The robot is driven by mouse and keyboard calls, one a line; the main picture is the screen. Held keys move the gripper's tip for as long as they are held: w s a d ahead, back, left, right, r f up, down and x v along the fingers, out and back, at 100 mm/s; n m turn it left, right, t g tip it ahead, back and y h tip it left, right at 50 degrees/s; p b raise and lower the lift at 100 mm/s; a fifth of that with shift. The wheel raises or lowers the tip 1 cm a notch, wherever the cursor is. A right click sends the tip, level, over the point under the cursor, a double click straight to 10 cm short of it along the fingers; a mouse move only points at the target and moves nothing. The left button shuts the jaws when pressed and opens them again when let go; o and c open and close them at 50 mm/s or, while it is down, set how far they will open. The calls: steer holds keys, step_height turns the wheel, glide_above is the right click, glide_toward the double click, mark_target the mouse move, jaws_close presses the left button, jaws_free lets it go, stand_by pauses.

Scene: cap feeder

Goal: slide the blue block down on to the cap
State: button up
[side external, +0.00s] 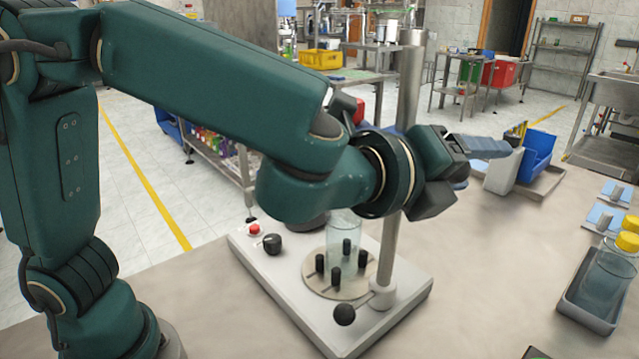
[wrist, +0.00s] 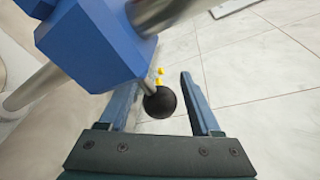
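The blue block (wrist: 92,42) fills the upper left of the wrist view, with a metal post through it and a rod ending in a black ball knob (wrist: 160,102). My gripper (wrist: 161,80) is open. The knob appears between its two separated fingers; I cannot tell whether it touches either. In the side view my gripper (side external: 498,148) points right, past the steel column (side external: 411,80). My wrist hides most or all of the block there. A clear glass jar (side external: 345,228) stands among black pegs on the round plate (side external: 317,287). Its top and any cap are hidden behind my wrist.
The pale machine base (side external: 300,318) carries a red button (side external: 254,229) and a black dial (side external: 271,243). A grey tray (side external: 582,312) with yellow-capped jars stands at the right. A blue bin (side external: 537,158) is beyond my gripper. The table between them is clear.

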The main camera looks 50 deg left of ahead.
jaws_close()
stand_by(1.2)
